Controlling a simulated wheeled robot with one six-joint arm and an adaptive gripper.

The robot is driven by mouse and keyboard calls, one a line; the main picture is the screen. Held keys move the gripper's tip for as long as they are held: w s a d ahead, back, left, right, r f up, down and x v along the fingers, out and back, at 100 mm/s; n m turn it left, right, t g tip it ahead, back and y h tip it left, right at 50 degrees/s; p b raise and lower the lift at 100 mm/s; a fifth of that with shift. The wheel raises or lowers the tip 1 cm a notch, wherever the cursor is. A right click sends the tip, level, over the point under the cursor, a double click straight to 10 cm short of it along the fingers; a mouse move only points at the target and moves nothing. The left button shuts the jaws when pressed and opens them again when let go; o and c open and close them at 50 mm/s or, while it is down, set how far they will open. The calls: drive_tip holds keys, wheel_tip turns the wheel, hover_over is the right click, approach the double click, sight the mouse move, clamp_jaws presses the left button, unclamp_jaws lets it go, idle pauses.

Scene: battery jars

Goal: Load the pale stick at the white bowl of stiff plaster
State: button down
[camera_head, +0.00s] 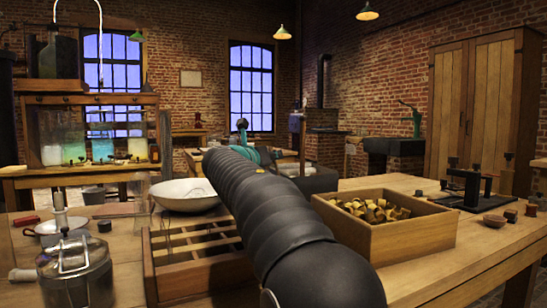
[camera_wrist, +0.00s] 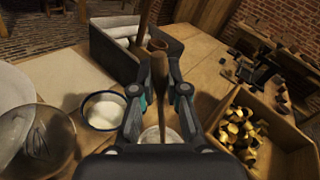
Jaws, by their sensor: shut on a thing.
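My gripper (camera_wrist: 160,92) is shut on the pale stick (camera_wrist: 160,66), a wooden piece that stands between the teal-padded fingers in the wrist view. Its wider part is up and its thin part runs down behind the gripper body. A white round vessel (camera_wrist: 152,135) shows partly below the gripper; I cannot tell whether the stick touches it. A blue-rimmed white bowl (camera_wrist: 103,124) with white stuff in it stands just left of the fingers. Which one holds the stiff plaster is unclear.
A crate of brass-coloured pieces (camera_head: 415,240) stands right of my arm; a divided wooden tray (camera_head: 158,282) is left. A wide white bowl (camera_head: 185,196) stands behind that tray. A dark-sided box with pale rolls (camera_wrist: 110,52) lies beyond the gripper. Bare tabletop shows between box and crate.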

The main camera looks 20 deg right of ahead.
drive_tip(key=shift+r+p, duration=3.4)
drive_tip(key=shift+p, duration=0.15)
drive_tip(key=shift+f, duration=0.1)
